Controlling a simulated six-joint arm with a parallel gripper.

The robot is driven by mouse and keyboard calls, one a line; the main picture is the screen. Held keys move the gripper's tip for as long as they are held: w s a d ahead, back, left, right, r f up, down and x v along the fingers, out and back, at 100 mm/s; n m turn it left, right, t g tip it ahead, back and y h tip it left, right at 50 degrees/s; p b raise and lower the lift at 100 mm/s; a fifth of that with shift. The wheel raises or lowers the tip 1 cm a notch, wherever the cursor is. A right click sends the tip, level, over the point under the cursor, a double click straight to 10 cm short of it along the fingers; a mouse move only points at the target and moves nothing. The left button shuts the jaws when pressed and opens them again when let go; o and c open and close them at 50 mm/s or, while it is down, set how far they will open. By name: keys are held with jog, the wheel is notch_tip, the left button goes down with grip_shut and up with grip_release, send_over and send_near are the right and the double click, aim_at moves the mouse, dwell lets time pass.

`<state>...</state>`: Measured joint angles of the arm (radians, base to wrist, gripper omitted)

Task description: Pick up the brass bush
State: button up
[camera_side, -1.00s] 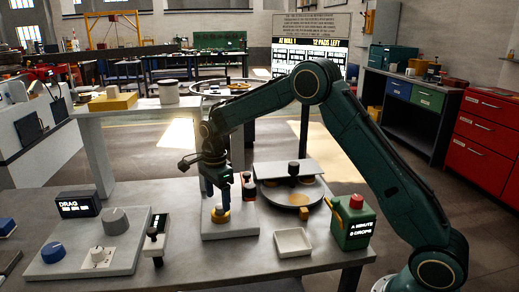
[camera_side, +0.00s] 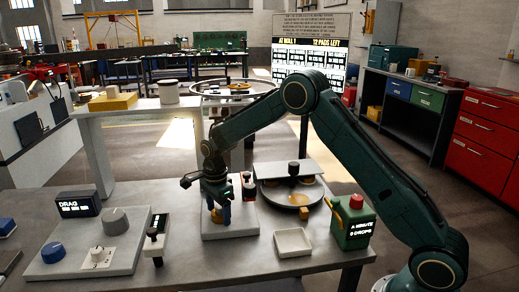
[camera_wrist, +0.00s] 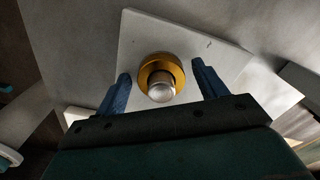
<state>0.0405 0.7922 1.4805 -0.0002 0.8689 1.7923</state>
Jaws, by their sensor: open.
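The brass bush (camera_wrist: 148,76) is a gold ring with a silver round post (camera_wrist: 161,87) at its middle, over a pale grey plate (camera_wrist: 205,48) in the wrist view. In the side view the bush (camera_side: 217,216) shows partly between the fingers, above the grey plate (camera_side: 232,229). My gripper (camera_wrist: 161,72) is open, its blue fingers on either side of the bush with a gap on both sides. In the side view my gripper (camera_side: 218,211) is low over the plate and partly hides the bush.
A white tray (camera_side: 293,242) and a green can with a red cap (camera_side: 353,222) stand to the right. A round plate machine (camera_side: 290,192) is behind them. A black-handled tool (camera_side: 154,246) and a dial panel (camera_side: 82,258) are to the left.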

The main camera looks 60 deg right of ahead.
jog(key=c, duration=1.2)
jog(key=shift+r, duration=0.2)
notch_tip(320, 180, up, 20)
jog(key=shift+f, duration=0.1)
dwell(0.4)
